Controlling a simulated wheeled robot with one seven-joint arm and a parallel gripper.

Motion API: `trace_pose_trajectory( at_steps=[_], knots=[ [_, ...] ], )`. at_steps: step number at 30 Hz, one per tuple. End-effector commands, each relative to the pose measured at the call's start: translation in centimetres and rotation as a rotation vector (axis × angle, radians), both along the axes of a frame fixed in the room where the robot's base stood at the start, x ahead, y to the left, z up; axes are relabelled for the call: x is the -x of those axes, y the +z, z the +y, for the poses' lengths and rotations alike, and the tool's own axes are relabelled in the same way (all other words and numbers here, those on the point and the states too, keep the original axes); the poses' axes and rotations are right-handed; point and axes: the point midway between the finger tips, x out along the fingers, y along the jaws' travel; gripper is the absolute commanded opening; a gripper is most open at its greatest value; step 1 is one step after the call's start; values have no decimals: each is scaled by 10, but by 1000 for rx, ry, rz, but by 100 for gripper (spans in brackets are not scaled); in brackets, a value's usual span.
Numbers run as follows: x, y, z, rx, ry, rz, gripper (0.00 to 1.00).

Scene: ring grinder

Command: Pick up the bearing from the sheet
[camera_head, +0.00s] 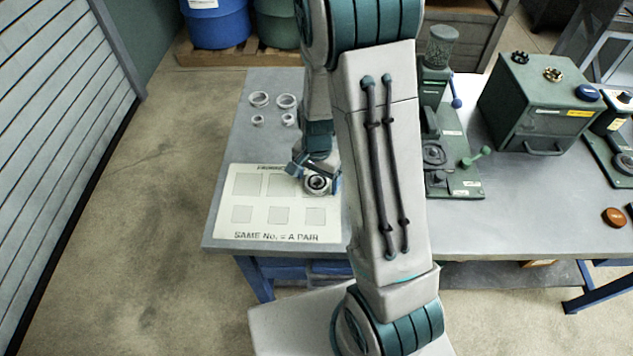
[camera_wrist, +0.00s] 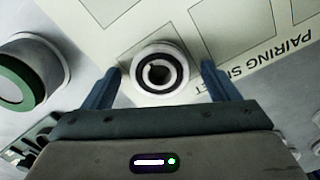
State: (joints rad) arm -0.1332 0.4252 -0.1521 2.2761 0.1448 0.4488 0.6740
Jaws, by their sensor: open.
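The bearing (camera_wrist: 171,86) is a pale ring with a dark inner band, lying on the sheet between my open fingers in the wrist view. It also shows in the head view (camera_head: 317,182), close under my gripper. The sheet (camera_head: 240,227) is a white card with several printed squares, lying on the left end of the table; the wrist view shows its lettered edge (camera_wrist: 282,100). My gripper (camera_wrist: 161,83) is open, with one finger on each side of the bearing and a visible gap to each.
Several pale rings (camera_head: 259,100) lie on the grey table (camera_head: 233,160) behind the sheet. A green press (camera_head: 437,150) stands right of my arm. A green box machine (camera_head: 540,105) stands farther right. An orange button (camera_head: 614,217) is near the right edge.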

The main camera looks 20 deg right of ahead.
Motion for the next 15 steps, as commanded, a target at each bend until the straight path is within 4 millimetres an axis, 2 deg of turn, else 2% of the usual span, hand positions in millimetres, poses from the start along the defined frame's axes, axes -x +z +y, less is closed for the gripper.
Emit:
trace_pose_trajectory(
  at_steps=[2, 3, 7, 9, 15],
  knots=[
    [0, 0, 0, 0, 0, 0, 81],
    [0, 0, 0, 0, 0, 0, 76],
    [0, 0, 0, 0, 0, 0, 40],
    [0, 0, 0, 0, 0, 0, 26],
    [0, 1, 0, 0, 0, -1, 26]
  ],
)
